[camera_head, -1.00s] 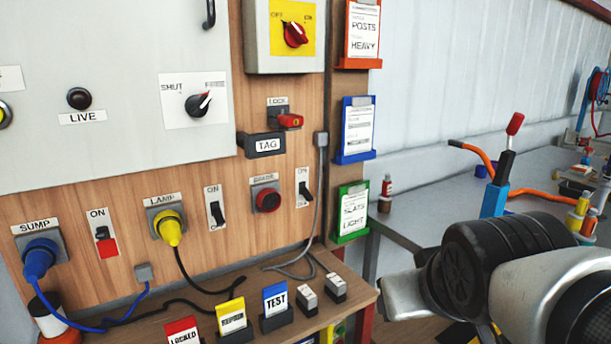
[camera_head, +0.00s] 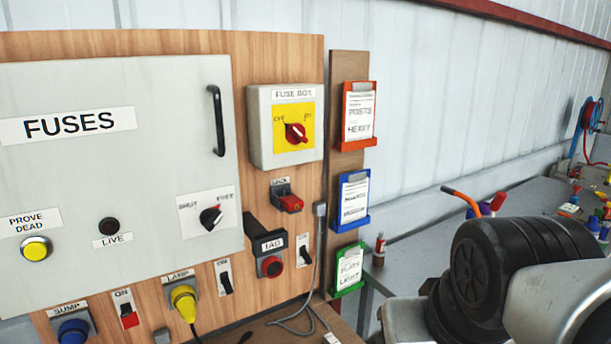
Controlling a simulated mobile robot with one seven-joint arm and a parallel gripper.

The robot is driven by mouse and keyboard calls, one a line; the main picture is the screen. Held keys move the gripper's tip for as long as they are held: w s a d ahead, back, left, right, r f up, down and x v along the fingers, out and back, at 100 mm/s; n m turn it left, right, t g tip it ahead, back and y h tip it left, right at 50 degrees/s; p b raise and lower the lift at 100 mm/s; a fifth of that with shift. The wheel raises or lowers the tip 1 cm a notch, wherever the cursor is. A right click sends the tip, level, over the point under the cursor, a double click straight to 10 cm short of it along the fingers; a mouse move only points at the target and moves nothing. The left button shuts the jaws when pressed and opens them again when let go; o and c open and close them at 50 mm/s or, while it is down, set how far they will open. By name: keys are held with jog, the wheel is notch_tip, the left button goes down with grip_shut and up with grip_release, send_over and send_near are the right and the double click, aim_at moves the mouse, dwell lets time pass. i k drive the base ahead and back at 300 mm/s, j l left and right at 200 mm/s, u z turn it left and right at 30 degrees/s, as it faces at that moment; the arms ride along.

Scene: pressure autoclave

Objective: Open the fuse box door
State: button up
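The fuse box door (camera_head: 140,110) is a large grey panel at the left, labelled FUSES. It looks closed, flush with the wooden board. A black upright handle (camera_head: 217,120) is near its right edge. Below is a black knob (camera_head: 211,217) on a SHUT and FREE plate; its tip points up and right, toward FREE. Right of the door, the isolator box (camera_head: 285,160), labelled FUSE BOX, has a red knob (camera_head: 296,133) on a yellow plate with OFF and ON; its exact setting is hard to read. My dark and silver arm links show at lower right; my gripper's fingers are not visible.
The door carries a yellow PROVE DEAD button (camera_head: 36,250) and a dark LIVE lamp (camera_head: 109,226). A red lock piece (camera_head: 291,203) and TAG block (camera_head: 270,243) are under the isolator. Clipboards (camera_head: 359,115) hang right of it. A cluttered bench (camera_head: 425,235) runs along the right wall.

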aim_at(113, 165)
jog(key=u, duration=1.5)
